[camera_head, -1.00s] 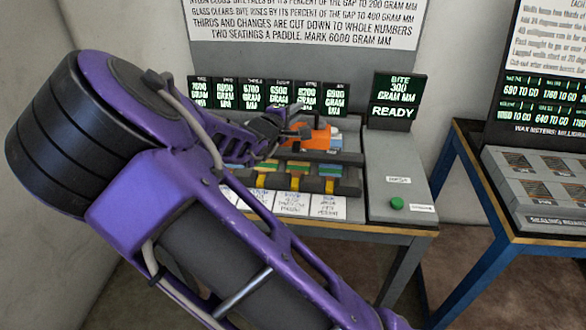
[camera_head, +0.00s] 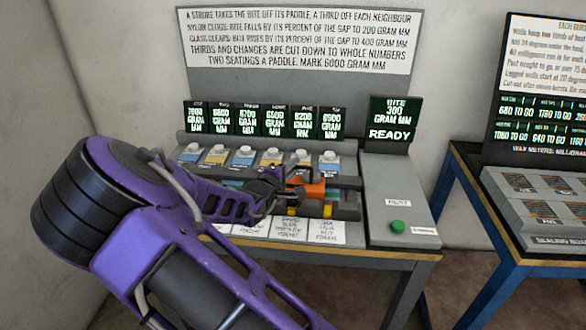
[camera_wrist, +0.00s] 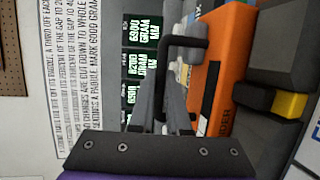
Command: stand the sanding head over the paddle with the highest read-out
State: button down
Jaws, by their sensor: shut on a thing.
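The orange sanding head (camera_head: 314,191) is over the front part of the bench fixture, near the fifth and sixth columns from the left. My gripper (camera_head: 274,184) is shut on its handle; the wrist view shows the fingers (camera_wrist: 166,108) at the dark handle beside the orange body (camera_wrist: 213,80). Several paddles lie in a row under the read-outs, partly hidden by my arm and the head. The fifth read-out (camera_head: 302,122) seems to show 8200, the highest; the sixth (camera_head: 331,123) shows 6900. I cannot tell whether the head touches a paddle.
Several white-topped blue and yellow blocks (camera_head: 244,157) line the back of the fixture. A grey control box with a green button (camera_head: 397,227) and a bite display (camera_head: 390,124) reading READY stands at the right. Paper cards (camera_head: 290,228) lie along the front edge. Another bench (camera_head: 465,190) stands further right.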

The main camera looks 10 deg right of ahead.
jog(key=c, duration=0.9)
grip_release()
jog(key=shift+s+a+r, duration=0.15)
jog(key=shift+s, duration=0.05)
jog(key=p+v, duration=0.2)
jog(key=v, duration=0.9)
jog(key=shift+s, duration=0.3)
jog(key=shift+a, duration=0.15)
